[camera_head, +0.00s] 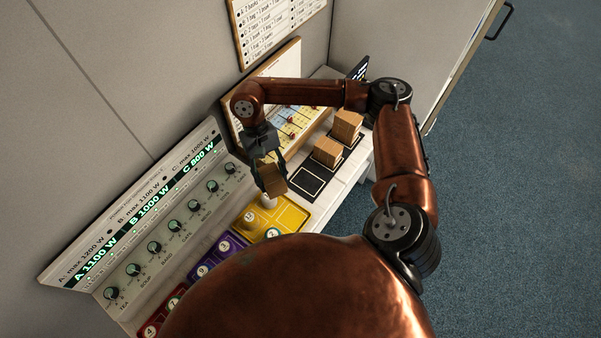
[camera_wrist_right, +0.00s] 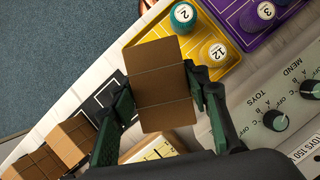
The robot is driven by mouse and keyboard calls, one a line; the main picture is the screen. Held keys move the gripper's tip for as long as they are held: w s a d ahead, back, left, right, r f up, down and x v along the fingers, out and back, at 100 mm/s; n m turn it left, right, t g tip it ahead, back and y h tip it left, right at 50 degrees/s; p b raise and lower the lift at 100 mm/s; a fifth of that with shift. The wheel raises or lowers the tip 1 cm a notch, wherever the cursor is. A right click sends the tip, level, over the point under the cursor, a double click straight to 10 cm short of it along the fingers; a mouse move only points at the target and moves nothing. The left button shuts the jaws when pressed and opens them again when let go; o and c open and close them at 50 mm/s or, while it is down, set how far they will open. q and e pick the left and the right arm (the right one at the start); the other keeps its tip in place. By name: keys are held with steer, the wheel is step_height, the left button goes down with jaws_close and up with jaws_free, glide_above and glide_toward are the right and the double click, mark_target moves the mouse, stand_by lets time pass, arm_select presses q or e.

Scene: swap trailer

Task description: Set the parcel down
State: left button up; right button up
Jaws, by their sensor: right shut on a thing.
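My right gripper (camera_head: 272,184) is shut on a brown cardboard parcel (camera_head: 268,174). In the wrist view the parcel (camera_wrist_right: 163,85) sits between the two dark green fingers and hides part of the counter beneath. In the head view the held parcel appears between the yellow tray and the row of black outlined pads. The nearest pad (camera_head: 306,181) is bare. Two more parcels, one nearer (camera_head: 327,151) and one farther (camera_head: 346,126), rest along the pad row. How high the held parcel is above the counter is hard to tell. My left gripper is not in view.
A yellow tray (camera_head: 281,216) with numbered round pieces, a purple tray (camera_head: 222,249) and a red tray (camera_head: 174,298) line the white counter. A panel with several knobs (camera_head: 154,246) stands behind them. A board (camera_head: 296,62) leans against the wall. Blue carpet lies right.

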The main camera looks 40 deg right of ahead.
steer(key=s+d+f+m+t+y+p, duration=0.1)
steer(key=s+d+f+m+t+y, duration=0.2)
steer(key=m, duration=0.7)
steer(key=s+d+f+m+t+p, duration=0.1)
steer(key=s+d+f+m+t, duration=0.3)
steer(key=m, duration=0.6)
steer(key=m+t+h+b, duration=0.25)
steer(key=m+b, duration=0.25)
steer(key=m, duration=0.6)
glide_toward(305, 180)
steer(key=shift+w+a+f+g, duration=0.15)
steer(key=shift+w+a+f, duration=0.15)
steer(key=shift+w, duration=0.2)
steer(key=shift+w+a+f+g, duration=0.1)
steer(key=shift+w+a+f, duration=0.05)
steer(key=shift+w+a, duration=0.3)
steer(key=shift+w+d+f, duration=0.35)
steer(key=shift+w+f, duration=0.15)
steer(key=shift+f, duration=1.75)
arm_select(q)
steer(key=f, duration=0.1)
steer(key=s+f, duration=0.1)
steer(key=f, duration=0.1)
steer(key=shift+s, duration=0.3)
